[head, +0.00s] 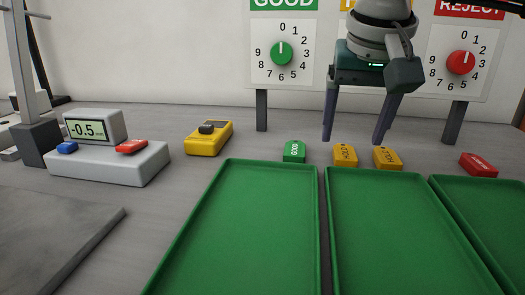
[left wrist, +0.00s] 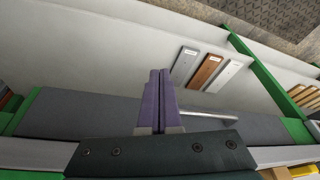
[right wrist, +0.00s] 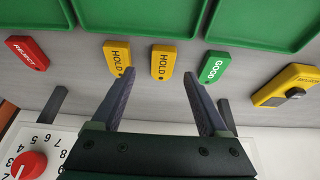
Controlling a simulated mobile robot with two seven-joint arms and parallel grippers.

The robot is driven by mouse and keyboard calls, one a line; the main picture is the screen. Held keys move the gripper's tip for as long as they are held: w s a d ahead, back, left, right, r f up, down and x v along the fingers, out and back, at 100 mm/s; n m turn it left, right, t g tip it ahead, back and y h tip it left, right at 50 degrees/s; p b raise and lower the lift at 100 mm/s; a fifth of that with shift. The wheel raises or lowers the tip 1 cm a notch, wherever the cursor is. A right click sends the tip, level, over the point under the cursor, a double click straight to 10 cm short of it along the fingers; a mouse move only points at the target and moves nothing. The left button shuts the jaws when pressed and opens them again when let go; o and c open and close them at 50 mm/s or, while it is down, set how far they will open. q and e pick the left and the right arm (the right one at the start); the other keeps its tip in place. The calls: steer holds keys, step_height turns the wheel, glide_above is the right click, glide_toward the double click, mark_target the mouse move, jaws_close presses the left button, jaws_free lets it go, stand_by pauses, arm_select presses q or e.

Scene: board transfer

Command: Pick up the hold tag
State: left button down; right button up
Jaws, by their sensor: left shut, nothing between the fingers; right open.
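Two yellow hold tags lie side by side on the grey table behind the middle green tray, the left one (head: 345,155) and the right one (head: 387,158). In the right wrist view they show as one tag (right wrist: 163,62) and another (right wrist: 118,58), labelled HOLD. My right gripper (head: 356,138) is open and empty, fingers pointing down, above and behind the tags. My left gripper (left wrist: 159,72) is shut and empty, away from the tags.
A green GOOD tag (head: 294,151) and a red reject tag (head: 478,165) flank the hold tags. Green trays (head: 322,230) fill the front. A yellow device (head: 208,138) and a gauge (head: 95,127) reading -0.5 stand left. The dial board (head: 283,85) stands behind.

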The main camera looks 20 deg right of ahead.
mark_target(345, 152)
steer(key=x, duration=0.3)
steer(key=shift+w+f, duration=0.2)
steer(key=shift+f, duration=0.1)
jaws_close()
stand_by(0.3)
